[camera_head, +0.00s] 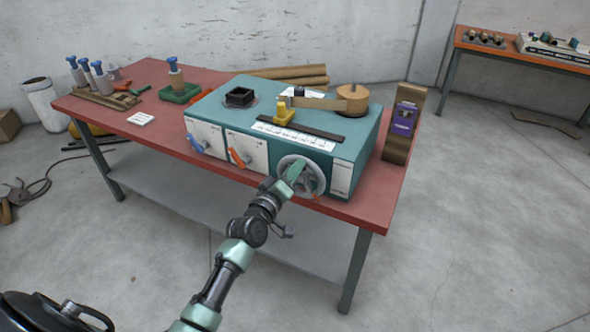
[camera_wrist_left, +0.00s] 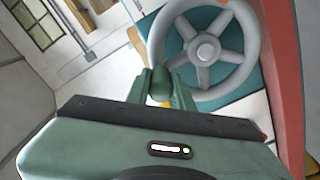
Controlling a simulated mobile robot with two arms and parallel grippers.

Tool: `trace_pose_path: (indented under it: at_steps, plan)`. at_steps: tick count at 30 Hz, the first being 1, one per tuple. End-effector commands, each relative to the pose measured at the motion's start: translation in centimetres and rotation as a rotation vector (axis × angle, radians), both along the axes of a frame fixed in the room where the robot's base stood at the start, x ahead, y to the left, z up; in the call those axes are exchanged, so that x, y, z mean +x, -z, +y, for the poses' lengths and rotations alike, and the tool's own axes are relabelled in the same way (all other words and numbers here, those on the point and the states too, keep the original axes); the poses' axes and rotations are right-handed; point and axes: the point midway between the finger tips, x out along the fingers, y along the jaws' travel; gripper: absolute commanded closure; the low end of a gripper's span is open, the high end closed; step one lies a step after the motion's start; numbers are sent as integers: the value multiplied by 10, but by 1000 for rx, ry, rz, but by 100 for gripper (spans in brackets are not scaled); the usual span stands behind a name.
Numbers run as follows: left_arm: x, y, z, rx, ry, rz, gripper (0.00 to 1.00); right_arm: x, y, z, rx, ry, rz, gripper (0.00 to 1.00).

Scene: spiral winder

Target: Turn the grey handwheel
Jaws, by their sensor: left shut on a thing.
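The grey handwheel (camera_head: 313,179) sits on the front face of the teal winder box (camera_head: 352,150), near its right end. In the left wrist view the handwheel (camera_wrist_left: 240,48) shows its spokes, its hub and an orange mark near the top. My left gripper (camera_head: 293,174) is at the left side of the wheel. In the left wrist view my left gripper (camera_wrist_left: 160,84) is shut on a dark green rounded knob at the wheel's rim. How the knob joins the wheel is hidden. My right gripper is not in view.
A blue lever (camera_head: 197,145) and an orange lever (camera_head: 240,156) are on the box front, left of the wheel. A wooden spool (camera_head: 352,99) and yellow guide (camera_head: 284,112) are on top. The red table (camera_head: 160,130) carries several tools. Floor in front is clear.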

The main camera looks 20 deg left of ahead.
Motion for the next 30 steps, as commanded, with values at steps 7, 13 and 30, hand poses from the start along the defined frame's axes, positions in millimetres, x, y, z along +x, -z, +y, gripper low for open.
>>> trace_pose_path:
  at_steps: [7,13,30]
  plan:
    - [0,0,1,2,-2,-1,61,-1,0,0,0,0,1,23]
    - [0,0,0,2,-1,-1,56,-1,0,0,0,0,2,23]
    - [-62,2,2,2,-1,1,56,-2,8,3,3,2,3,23]
